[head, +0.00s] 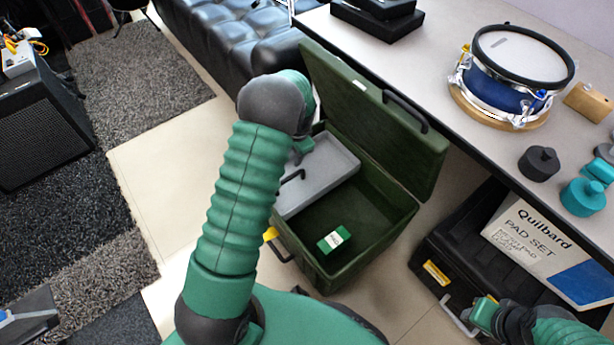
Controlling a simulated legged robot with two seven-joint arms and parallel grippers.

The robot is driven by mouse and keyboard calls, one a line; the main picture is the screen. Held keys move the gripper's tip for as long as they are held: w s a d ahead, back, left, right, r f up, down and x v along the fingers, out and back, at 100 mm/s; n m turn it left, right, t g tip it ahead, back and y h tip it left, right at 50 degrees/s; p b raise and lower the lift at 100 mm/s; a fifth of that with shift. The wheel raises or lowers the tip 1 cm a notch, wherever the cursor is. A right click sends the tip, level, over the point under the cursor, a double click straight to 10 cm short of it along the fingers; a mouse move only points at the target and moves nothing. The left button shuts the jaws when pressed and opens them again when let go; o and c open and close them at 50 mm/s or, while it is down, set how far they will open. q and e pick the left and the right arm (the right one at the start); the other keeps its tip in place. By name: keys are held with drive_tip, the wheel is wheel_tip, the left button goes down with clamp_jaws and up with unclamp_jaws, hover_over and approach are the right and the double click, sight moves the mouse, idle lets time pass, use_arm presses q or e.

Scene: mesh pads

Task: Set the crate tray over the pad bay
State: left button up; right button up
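A green crate (318,276) stands on the floor with its lid (395,125) open and leaning back toward the table. A grey crate tray (325,172) with a dark handle (293,176) sits across the left part of the crate. The open bay (350,215) to its right shows its floor, with a small green-and-white box (334,240) in it. My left gripper (302,150) is at the tray's left edge, partly hidden by my own arm; its fingers are too hidden to tell open from shut. My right gripper (482,316) is low at the right, away from the crate, its fingers unclear.
A table at the right holds a blue drum (510,75), a dark pad (538,163), teal pads (583,197) and a wooden block (588,102). A black case (450,245) bears a Quilbard pad set box (545,245). A black sofa (235,40) stands behind.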

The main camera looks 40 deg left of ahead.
use_arm(q)
drive_tip(key=a+f+b, duration=0.1)
drive_tip(key=f+b, duration=0.1)
drive_tip(key=f, duration=0.3)
drive_tip(key=a+f+b, duration=0.1)
drive_tip(key=f+b, duration=0.2)
drive_tip(key=f, duration=0.2)
drive_tip(key=a+f+b, duration=0.1)
drive_tip(key=f+b, duration=0.2)
drive_tip(key=f, duration=0.2)
drive_tip(key=shift+w+f, duration=0.35)
clamp_jaws()
idle(0.4)
